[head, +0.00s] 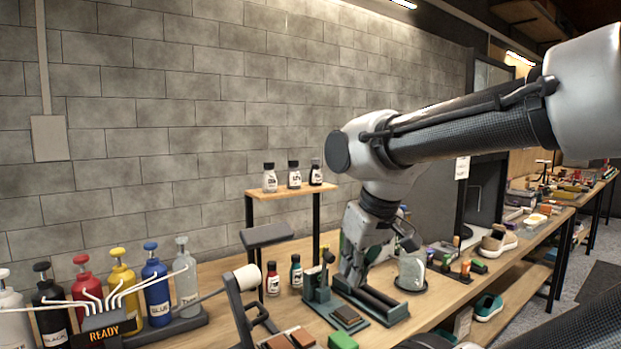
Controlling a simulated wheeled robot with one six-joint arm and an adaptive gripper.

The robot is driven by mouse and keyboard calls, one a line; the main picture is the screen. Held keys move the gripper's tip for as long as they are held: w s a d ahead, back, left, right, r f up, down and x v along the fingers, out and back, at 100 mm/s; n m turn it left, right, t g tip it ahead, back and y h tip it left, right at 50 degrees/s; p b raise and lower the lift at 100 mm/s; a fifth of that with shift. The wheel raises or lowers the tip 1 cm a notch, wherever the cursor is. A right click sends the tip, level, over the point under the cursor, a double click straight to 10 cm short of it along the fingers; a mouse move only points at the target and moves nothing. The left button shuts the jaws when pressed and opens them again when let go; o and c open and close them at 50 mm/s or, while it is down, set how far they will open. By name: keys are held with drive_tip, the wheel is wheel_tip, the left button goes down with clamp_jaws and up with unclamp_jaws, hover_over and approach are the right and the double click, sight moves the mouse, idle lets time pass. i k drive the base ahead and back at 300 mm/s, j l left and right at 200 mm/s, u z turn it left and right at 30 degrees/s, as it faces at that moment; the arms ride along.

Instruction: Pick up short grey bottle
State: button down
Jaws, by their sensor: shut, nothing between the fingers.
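No bottle stands out for certain as the short grey one. A grey pump bottle (186,285) stands at the right end of the pump row. My gripper (348,284) is shut and empty. It points down over the bench, to the right of and lower than the shelf in the picture. My arm partly hides the bench behind it.
A dark green stand (320,290) is close beside my gripper. Sneakers (497,241) and tools crowd the bench at right.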

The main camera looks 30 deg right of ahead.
sight(294, 181)
drive_tip(key=i+l, duration=0.1)
drive_tip(key=l, duration=0.65)
drive_tip(key=l+u, duration=0.1)
drive_tip(key=l, duration=0.65)
drive_tip(key=i, duration=0.05)
